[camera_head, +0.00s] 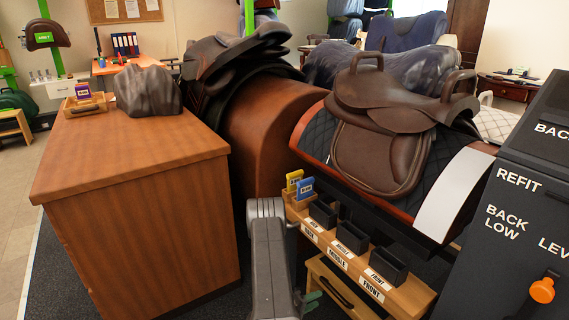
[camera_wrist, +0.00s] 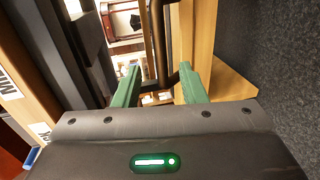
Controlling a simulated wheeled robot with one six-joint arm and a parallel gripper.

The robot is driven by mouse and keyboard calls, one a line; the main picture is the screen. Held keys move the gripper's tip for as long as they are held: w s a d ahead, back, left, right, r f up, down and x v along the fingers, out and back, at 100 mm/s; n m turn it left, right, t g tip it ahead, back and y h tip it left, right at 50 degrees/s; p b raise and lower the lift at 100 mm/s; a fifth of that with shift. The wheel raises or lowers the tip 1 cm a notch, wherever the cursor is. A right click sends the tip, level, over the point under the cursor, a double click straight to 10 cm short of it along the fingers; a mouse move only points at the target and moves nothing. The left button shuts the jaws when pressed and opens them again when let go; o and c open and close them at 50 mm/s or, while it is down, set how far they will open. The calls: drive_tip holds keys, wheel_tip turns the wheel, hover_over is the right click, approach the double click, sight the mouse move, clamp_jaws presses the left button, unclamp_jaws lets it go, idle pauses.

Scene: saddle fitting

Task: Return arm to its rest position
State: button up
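My arm's grey link (camera_head: 270,262) rises at the bottom middle of the head view, in front of the wooden rack. My gripper (camera_head: 312,300) is low beside a wooden box under the rack, mostly hidden behind the link. In the wrist view my gripper (camera_wrist: 160,85) has its two green fingers spread apart. A black bar handle (camera_wrist: 160,50) on the pale wooden part shows between the fingers. I cannot tell whether a finger touches it. The handle (camera_head: 334,284) also shows in the head view. Nothing is clamped between the fingers.
The labelled rack (camera_head: 353,262) holds black bins and yellow and blue tags. A wooden cabinet (camera_head: 140,200) stands left, with a dark grey lump (camera_head: 148,90) on top. A brown saddle (camera_head: 385,120) sits on a padded stand. A dark panel (camera_head: 520,200) with an orange knob stands right.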

sight(336, 291)
drive_tip(key=b+x, duration=0.3)
drive_tip(key=x, duration=0.7)
drive_tip(key=shift+w+d+f, duration=0.1)
drive_tip(key=shift+d+f, duration=0.1)
drive_tip(key=shift+d, duration=0.2)
drive_tip(key=s+a+r+g+p, duration=0.1)
drive_tip(key=s+a+p, duration=0.2)
drive_tip(key=s+a, duration=0.3)
drive_tip(key=s+a+r+g+p, duration=0.1)
drive_tip(key=s+a+r+p, duration=0.1)
drive_tip(key=s+a, duration=0.4)
drive_tip(key=shift+s+a+r+p, duration=0.35)
drive_tip(key=shift+a+p, duration=0.4)
drive_tip(key=shift+a, duration=1.8)
drive_tip(key=shift+r, duration=0.1)
